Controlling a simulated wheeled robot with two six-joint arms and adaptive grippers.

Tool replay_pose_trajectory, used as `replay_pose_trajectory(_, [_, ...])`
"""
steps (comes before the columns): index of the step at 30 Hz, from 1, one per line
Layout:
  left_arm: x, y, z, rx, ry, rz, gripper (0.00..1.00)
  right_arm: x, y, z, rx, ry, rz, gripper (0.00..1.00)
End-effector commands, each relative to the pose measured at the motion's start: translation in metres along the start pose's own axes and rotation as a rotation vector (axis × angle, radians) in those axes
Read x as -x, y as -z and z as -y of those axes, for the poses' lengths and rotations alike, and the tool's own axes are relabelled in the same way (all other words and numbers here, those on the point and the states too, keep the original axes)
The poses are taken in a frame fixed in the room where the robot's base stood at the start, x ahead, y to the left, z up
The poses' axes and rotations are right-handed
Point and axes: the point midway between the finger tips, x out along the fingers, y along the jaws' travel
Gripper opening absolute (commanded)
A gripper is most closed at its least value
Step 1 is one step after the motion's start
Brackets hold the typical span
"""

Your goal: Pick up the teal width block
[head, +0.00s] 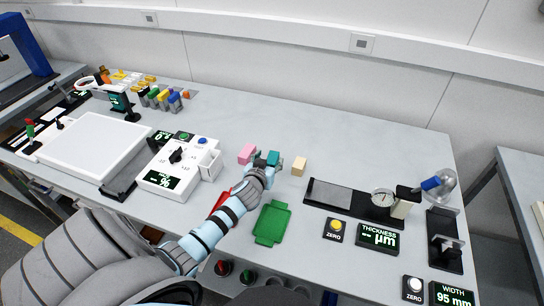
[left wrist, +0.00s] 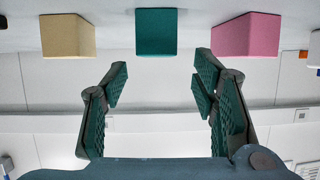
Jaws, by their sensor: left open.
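The teal width block (head: 273,158) stands on the grey table between a pink block (head: 247,153) and a tan block (head: 299,166). My left gripper (head: 263,164) is beside it, partly covering the view of it. In the left wrist view the teal block (left wrist: 157,32) is centred beyond the open fingertips of my left gripper (left wrist: 160,78), with nothing between them. The tan block (left wrist: 68,35) and pink block (left wrist: 247,34) stand on either side, apart from it. My right gripper is not in view.
A green tray (head: 271,222) lies near the front edge, and a red tray (head: 217,203) is partly hidden by my left arm. A thickness gauge (head: 381,201) stands to the right, a white meter box (head: 181,160) to the left. The table behind the blocks is clear.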

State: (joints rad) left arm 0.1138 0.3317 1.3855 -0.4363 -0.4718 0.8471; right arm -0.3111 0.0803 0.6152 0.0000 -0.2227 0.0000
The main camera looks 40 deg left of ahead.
Motion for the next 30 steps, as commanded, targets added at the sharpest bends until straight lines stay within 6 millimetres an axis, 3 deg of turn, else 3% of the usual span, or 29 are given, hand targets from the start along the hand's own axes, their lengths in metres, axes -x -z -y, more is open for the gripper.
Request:
replay_pose_trajectory(7, [-0.044, -0.005, -0.001, 0.002, 0.003, 0.000, 0.53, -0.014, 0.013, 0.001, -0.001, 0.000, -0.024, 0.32])
replay_pose_trajectory(15, [-0.049, -0.004, 0.000, 0.001, 0.003, 0.001, 0.52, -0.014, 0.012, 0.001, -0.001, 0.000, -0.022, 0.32])
replay_pose_trajectory(25, [-0.049, -0.004, 0.000, 0.001, 0.004, 0.001, 0.00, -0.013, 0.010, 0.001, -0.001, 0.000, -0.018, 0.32])
replay_pose_trajectory(30, [-0.049, -0.004, 0.000, 0.001, 0.004, 0.001, 0.00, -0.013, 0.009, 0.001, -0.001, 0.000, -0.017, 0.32])
